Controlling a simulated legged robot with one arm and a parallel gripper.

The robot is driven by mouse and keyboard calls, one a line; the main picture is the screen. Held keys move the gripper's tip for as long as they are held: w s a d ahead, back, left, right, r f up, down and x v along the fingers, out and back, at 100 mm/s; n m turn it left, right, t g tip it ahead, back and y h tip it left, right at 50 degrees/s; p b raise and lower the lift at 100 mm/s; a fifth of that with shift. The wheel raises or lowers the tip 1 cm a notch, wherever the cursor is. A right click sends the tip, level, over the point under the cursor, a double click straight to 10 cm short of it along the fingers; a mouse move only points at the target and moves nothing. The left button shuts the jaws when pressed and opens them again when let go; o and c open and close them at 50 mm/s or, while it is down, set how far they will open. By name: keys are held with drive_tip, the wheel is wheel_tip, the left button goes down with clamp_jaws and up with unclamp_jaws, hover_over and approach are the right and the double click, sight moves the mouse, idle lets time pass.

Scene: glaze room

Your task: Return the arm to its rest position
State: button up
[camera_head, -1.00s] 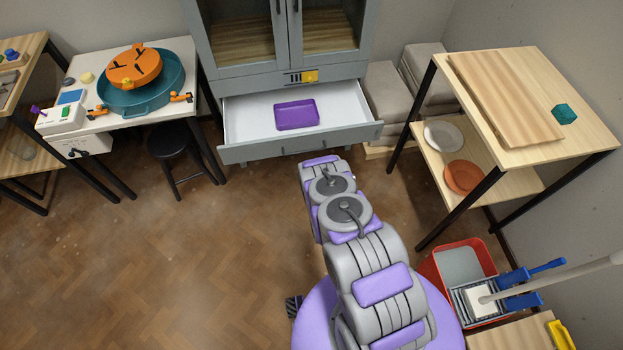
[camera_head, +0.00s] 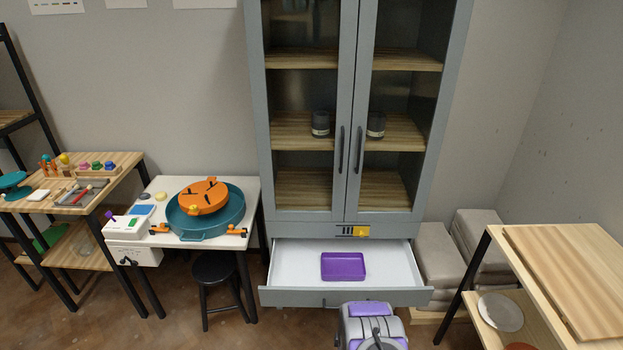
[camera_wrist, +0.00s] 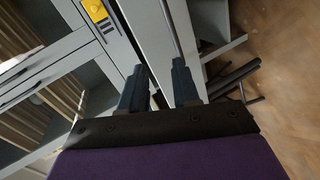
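My arm (camera_head: 372,327) shows at the bottom of the head view, in front of the open drawer. Only its purple and grey upper part is in that picture. My gripper (camera_wrist: 159,70) shows in the wrist view, with two dark fingers apart and nothing visible between them. The fingers lie in front of grey cabinet and drawer panels, and I cannot tell how far off these are. The gripper is not visible in the head view.
The grey cabinet's drawer (camera_head: 287,256) stands open with a purple tray (camera_head: 343,266) inside. A black stool (camera_head: 215,268) stands by the wheel table (camera_head: 172,185). A wooden shelf (camera_head: 572,250) stands at the right. Floor at the lower left is open.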

drive_tip(key=w+a+r+m+g, duration=0.1)
drive_tip(key=w+r+m+g, duration=0.1)
drive_tip(key=r, duration=0.5)
drive_tip(key=w+a+r+m+g, duration=0.1)
drive_tip(key=w+r+m+g, duration=0.1)
drive_tip(key=r, duration=0.5)
drive_tip(key=s+r+m+g+y, duration=0.1)
drive_tip(key=s+r+m+g, duration=0.1)
drive_tip(key=s+r, duration=0.5)
drive_tip(key=s+r+m+g, duration=0.2)
drive_tip(key=s+r, duration=0.2)
drive_tip(key=r, duration=0.7)
drive_tip(key=s+d+r+m+g, duration=0.1)
drive_tip(key=s+r, duration=0.5)
drive_tip(key=s, duration=0.7)
drive_tip(key=s+d+r+m+g, duration=0.1)
drive_tip(key=s+r+m+g, duration=0.3)
drive_tip(key=s, duration=0.9)
drive_tip(key=s+d+r+m+g, duration=0.1)
drive_tip(key=s+r+m+g, duration=0.1)
drive_tip(key=s+r, duration=0.5)
drive_tip(key=s, duration=0.6)
drive_tip(key=shift+s+d+r+m+g+h, duration=0.15)
drive_tip(key=shift+s+r+m+g+h, duration=0.15)
drive_tip(key=shift+s+r+h, duration=0.1)
